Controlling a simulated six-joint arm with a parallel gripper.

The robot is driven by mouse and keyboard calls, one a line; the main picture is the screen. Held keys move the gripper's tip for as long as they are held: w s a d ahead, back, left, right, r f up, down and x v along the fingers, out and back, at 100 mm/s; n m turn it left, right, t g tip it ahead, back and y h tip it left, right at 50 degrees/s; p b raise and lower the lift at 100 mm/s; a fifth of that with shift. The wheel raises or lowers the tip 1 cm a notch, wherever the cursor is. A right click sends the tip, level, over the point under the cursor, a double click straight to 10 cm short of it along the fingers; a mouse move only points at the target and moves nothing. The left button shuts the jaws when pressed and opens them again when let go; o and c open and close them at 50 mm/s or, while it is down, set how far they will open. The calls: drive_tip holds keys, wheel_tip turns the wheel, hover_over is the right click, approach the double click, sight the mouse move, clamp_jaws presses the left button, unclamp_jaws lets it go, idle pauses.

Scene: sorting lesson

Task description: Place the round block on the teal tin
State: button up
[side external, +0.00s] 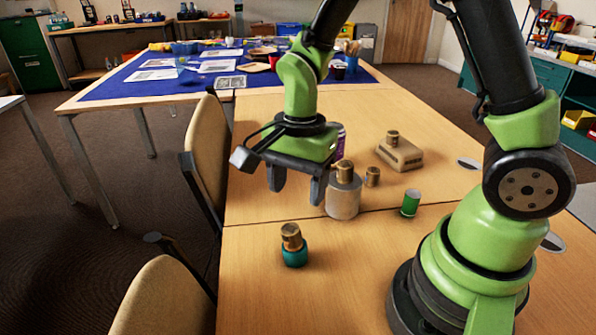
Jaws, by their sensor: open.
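A teal tin (294,257) stands on the near part of the wooden table. A brass-brown round block (291,236) sits upright on top of it. My gripper (297,186) is open and empty, fingers pointing down. In the picture it is above the teal tin and apart from the block. Similar brown round pieces show elsewhere: one on a pale grey tin (343,201), one standing on the table (372,177), and one on a tan box (400,155).
A small green cylinder (410,202) stands right of the grey tin. A purple can (340,136) is partly hidden behind my gripper. Chairs (207,150) line the table's left edge. The table around the teal tin is clear. A blue-covered table (140,85) stands behind.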

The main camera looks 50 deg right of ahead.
drive_tip(key=s+r+n+t, duration=0.3)
drive_tip(key=s+r+n, duration=0.2)
drive_tip(key=r, duration=0.3)
drive_tip(key=s+r+n+t+y, duration=0.1)
drive_tip(key=s+r+n+t, duration=0.3)
drive_tip(key=r, duration=0.5)
drive_tip(key=s+d+n, duration=0.1)
drive_tip(key=s+n, duration=0.1)
drive_tip(key=n, duration=0.1)
drive_tip(key=shift+s, duration=0.15)
